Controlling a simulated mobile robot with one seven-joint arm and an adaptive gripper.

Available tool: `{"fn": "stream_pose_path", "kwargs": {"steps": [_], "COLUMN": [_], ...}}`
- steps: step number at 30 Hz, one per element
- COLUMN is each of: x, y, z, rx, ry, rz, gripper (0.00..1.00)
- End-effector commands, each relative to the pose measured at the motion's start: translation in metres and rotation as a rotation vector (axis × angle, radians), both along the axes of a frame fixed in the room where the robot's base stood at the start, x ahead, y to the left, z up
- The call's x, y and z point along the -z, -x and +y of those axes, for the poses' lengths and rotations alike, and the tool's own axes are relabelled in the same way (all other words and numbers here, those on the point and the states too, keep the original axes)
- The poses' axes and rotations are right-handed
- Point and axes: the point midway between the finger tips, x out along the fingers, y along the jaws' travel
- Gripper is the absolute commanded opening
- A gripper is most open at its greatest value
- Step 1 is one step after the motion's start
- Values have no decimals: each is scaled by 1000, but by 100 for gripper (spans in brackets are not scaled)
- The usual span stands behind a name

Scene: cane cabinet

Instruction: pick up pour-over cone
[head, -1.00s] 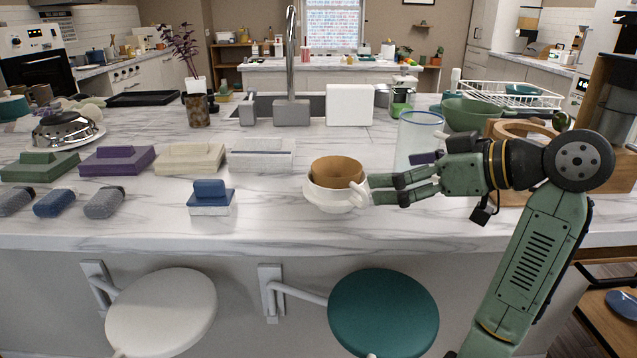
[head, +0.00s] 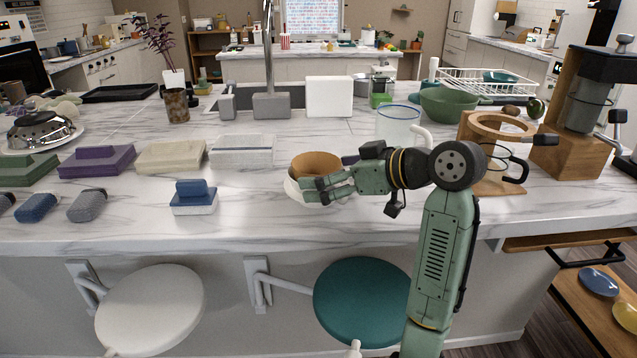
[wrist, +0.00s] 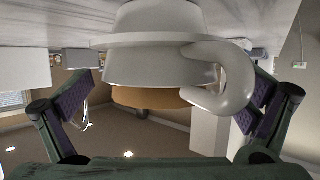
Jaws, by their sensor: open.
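The pour-over cone (head: 294,190) is white with a brown filter (head: 315,164) inside. It stands upright on the marble counter, partly hidden behind my gripper (head: 310,188) in the head view. In the wrist view, which looks upside down, the cone (wrist: 155,62) fills the upper middle, with its looped handle (wrist: 237,78) toward the right. My gripper (wrist: 170,85) is open, with one finger on each side of the cone. A gap shows at the left finger; the right finger is close behind the handle, and I cannot tell if they touch.
The counter's front is clear between block and cone.

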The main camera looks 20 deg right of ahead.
Motion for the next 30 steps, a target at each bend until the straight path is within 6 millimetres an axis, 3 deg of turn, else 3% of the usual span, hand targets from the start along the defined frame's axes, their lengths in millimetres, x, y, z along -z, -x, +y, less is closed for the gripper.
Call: {"fn": "stream_pose_path", "kwargs": {"steps": [4,27,30], "x": [0,1,0], "y": [0,1,1], "z": [0,0,0], "rx": [0,0,0], "ry": [0,1,1], "rz": [0,1,0], "gripper": [100,49,48]}}
